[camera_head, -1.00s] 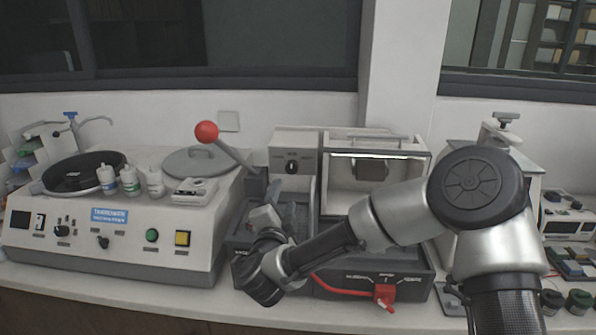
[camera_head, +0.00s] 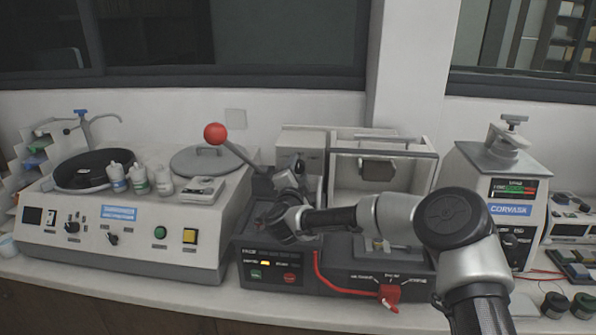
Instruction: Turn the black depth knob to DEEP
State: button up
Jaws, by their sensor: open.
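A black knob (camera_head: 300,166) sits on the upright pale housing (camera_head: 292,139) at the back of the middle machine. Its markings and pointer are too small to read, so I cannot tell its setting. My gripper (camera_head: 284,181) is in front of this housing, just below and left of the knob in the picture. It is open, and its fingers are small and partly merged with the dark background. I cannot tell whether it touches the knob. My wrist hides part of the machine's dark bed.
A lever with a red ball (camera_head: 215,133) rises left of my gripper. A lidded chamber (camera_head: 380,165) stands right of the knob. Black knobs also sit on the left polisher (camera_head: 130,257).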

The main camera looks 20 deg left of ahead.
jog(key=c, duration=1)
jog(key=shift+c, duration=0.2)
jog(key=shift+b, duration=0.3)
jog(key=m+b, duration=0.1)
jog(key=b, duration=0.1)
jog(key=m+b, duration=0.2)
jog(key=b, duration=0.1)
jog(key=shift+f, duration=0.3)
jog(key=m+b, duration=0.3)
jog(key=b, duration=0.2)
jog(key=shift+m, duration=0.4)
jog(key=m+b, duration=0.3)
jog(key=b, duration=0.1)
jog(key=shift+r, duration=0.1)
jog(key=shift+r+m+b, duration=0.15)
jog(key=shift+m+b, duration=0.85)
jog(key=shift+b, duration=0.1)
